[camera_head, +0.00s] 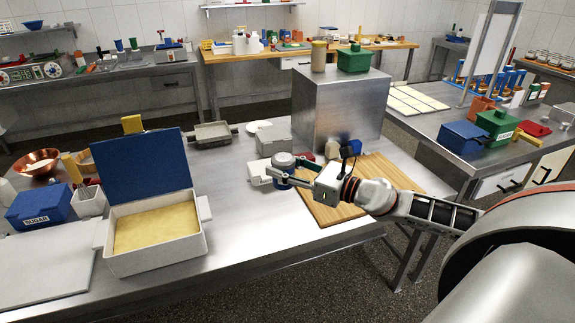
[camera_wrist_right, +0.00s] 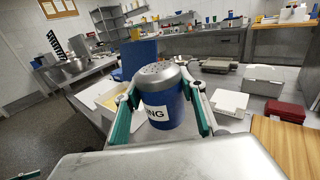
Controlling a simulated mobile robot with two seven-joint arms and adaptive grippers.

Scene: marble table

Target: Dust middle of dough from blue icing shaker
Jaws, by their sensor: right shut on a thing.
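The blue icing shaker (camera_head: 284,160) has a grey perforated top and is held upright in my right gripper (camera_head: 286,175), above the table near the cutting board. In the right wrist view the shaker (camera_wrist_right: 163,103) stands between the green-padded fingers, with part of a white label reading "NG" showing. The dough (camera_head: 157,228) is a flat pale-yellow slab in a white box (camera_head: 155,262) with its blue lid (camera_head: 133,165) raised, well to the left of the shaker. A yellow patch of dough (camera_wrist_right: 104,97) shows behind the left finger in the wrist view.
A wooden board (camera_head: 345,205) lies under my right arm. A steel block (camera_head: 340,112) and a grey container (camera_head: 274,139) stand behind the shaker. A blue sugar box (camera_head: 40,206) is left of the dough box. Bare steel table lies between dough and shaker.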

